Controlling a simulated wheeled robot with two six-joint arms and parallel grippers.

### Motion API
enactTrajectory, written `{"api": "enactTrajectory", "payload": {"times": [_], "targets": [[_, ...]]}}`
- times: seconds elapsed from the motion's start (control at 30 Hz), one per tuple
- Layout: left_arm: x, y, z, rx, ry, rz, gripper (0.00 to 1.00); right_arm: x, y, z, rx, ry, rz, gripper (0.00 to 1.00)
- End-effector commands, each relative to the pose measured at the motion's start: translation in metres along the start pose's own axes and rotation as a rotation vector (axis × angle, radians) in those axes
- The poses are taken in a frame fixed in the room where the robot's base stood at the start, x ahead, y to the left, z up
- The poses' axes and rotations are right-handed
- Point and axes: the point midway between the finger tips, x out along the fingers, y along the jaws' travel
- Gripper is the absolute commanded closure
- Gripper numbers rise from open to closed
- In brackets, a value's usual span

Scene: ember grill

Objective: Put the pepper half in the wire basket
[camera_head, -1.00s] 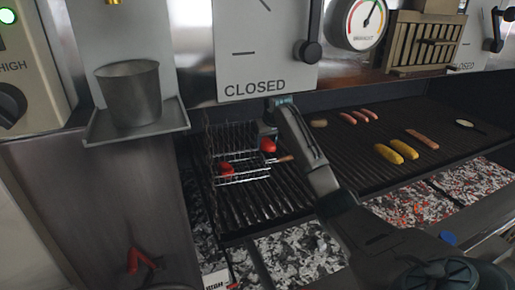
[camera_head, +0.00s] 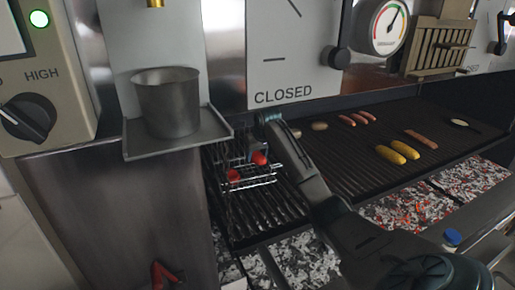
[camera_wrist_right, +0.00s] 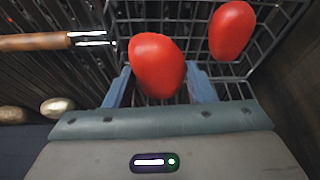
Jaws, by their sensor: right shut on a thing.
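My right gripper (camera_head: 250,155) is shut on a red pepper half (camera_head: 260,158), held at the right part of the wire basket (camera_head: 262,180). In the right wrist view this pepper half (camera_wrist_right: 157,65) sits between the two blue fingers, with the basket's wires (camera_wrist_right: 190,12) behind it. I cannot tell whether it touches the wires. A second red pepper half (camera_head: 233,175) is in the basket, and shows at upper right in the wrist view (camera_wrist_right: 232,30). The basket's wooden handle (camera_wrist_right: 35,42) points left there. My left gripper is out of view.
The basket rests on the dark grill grate (camera_head: 265,214). Yellow corn cobs (camera_head: 397,153) and sausages (camera_head: 362,119) lie farther right. A metal pot (camera_head: 167,103) stands on a shelf (camera_head: 180,140) at left, near the basket. A "CLOSED" panel (camera_head: 290,60) rises behind.

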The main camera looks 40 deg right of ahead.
Motion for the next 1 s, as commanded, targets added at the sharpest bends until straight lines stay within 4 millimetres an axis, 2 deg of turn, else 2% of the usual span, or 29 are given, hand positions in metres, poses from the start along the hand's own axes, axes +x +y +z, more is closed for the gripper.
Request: {"api": "enactTrajectory", "payload": {"times": [0.13,0.5,0.97,1.0], "targets": [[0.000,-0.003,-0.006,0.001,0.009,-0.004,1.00,0.015,0.000,0.006,0.000,-0.002,0.001,0.73],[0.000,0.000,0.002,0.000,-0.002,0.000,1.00,0.043,0.001,0.018,0.000,0.000,0.001,0.73],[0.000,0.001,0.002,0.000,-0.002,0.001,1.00,0.049,0.001,0.020,0.000,0.000,0.001,0.73],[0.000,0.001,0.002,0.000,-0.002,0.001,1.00,0.049,0.001,0.020,0.000,0.000,0.001,0.46]]}}
